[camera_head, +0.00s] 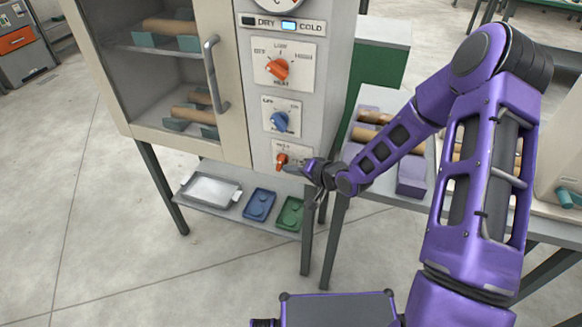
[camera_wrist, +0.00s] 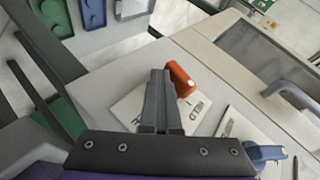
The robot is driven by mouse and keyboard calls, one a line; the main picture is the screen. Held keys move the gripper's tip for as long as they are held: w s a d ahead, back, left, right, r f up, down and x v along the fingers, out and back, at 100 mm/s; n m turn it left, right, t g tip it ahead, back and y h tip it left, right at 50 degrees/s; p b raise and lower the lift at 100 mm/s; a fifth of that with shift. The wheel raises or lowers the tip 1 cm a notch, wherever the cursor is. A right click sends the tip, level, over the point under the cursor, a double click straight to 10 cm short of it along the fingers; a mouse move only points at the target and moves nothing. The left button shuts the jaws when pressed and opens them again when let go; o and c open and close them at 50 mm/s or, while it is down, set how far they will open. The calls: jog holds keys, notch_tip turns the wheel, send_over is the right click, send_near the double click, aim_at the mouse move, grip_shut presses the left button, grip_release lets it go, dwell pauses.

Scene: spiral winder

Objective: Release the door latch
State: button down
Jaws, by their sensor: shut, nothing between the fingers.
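The small orange latch knob (camera_head: 281,160) sits low on the grey control panel, below the blue knob. In the wrist view the orange knob (camera_wrist: 182,79) lies just beside the fingertips, on a white label with the word HELD. My gripper (camera_head: 290,168) is at the panel, to the right of this knob. In the wrist view my gripper (camera_wrist: 160,75) has its two fingers together, with nothing between them. I cannot tell whether the fingers touch the knob. The cabinet door (camera_head: 238,80) looks closed, with a grey bar handle (camera_head: 214,75).
Above the latch are a blue knob (camera_head: 279,121) and a larger orange knob (camera_head: 277,69). A shelf below holds a metal tray (camera_head: 210,190), a blue tray (camera_head: 259,204) and a green tray (camera_head: 291,212). A bench with brown rolls (camera_head: 374,117) stands right.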

jog(key=t+y+b, duration=0.1)
jog(key=f+m+t+y+b, duration=0.1)
jog(key=b, duration=0.1)
jog(key=a+f+y+b, duration=0.1)
jog(key=y+b, duration=0.1)
jog(key=shift+w+t, duration=0.2)
jog(key=shift+t, duration=0.2)
jog(key=shift+a+m, duration=0.1)
jog(key=shift+m, duration=0.2)
jog(key=shift+f, duration=0.1)
dwell(1.2)
